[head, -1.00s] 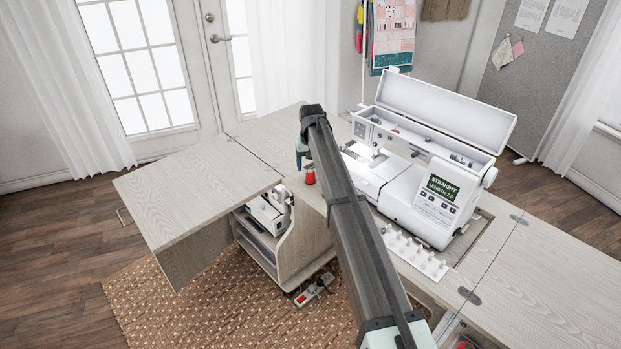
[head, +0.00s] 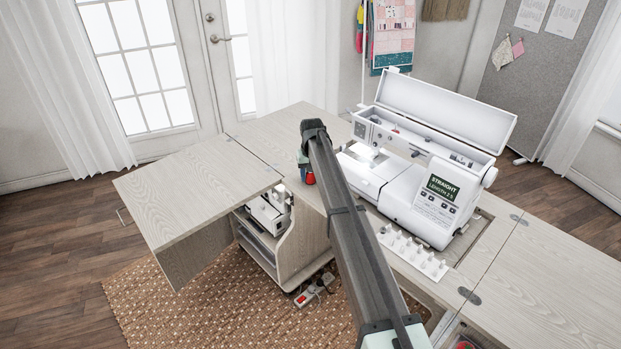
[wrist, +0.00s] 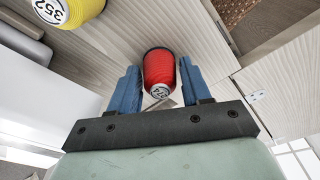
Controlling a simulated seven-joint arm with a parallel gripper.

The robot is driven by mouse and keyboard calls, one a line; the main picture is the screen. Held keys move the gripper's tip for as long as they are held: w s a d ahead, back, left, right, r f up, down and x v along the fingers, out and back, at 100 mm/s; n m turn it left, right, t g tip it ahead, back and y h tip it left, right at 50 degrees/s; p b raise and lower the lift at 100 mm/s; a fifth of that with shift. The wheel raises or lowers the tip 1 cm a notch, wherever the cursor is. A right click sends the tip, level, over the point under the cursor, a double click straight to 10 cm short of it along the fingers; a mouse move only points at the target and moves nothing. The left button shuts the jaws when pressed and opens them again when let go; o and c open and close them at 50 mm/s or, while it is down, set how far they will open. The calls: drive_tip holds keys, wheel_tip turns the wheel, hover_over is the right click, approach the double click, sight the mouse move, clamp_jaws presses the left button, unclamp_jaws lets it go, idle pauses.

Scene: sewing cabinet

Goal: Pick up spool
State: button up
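A red spool (wrist: 159,69) stands on the wood-grain cabinet top, between the two blue fingers of my gripper (wrist: 157,85) in the wrist view. The fingers are spread, with a narrow gap showing on each side of the spool. In the head view the red spool (head: 309,178) shows just left of my arm, and my gripper is mostly hidden behind the arm. A yellow spool (wrist: 75,10) marked 352 stands farther left in the wrist view.
The white sewing machine (head: 420,190) with its lid raised stands right of my arm. A white rack of pegs (head: 412,254) lies in front of it. The cabinet's left leaf (head: 200,185) is clear. The cabinet top's edge is close to the red spool.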

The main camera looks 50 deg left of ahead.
drive_tip(key=c, duration=0.7)
drive_tip(key=shift+r, duration=0.2)
wheel_tip(320, 180, up, 10)
drive_tip(key=f, duration=0.1)
drive_tip(key=shift+w+d+r, duration=2.25)
drive_tip(key=shift+d+r, duration=0.5)
drive_tip(key=shift+d, duration=0.4)
drive_tip(key=shift+w+d+r, duration=2.25)
drive_tip(key=shift+d+r, duration=0.55)
drive_tip(key=shift+d, duration=0.35)
drive_tip(key=shift+w+d+r, duration=2.25)
drive_tip(key=shift+d+r, duration=0.5)
drive_tip(key=shift+d, duration=0.4)
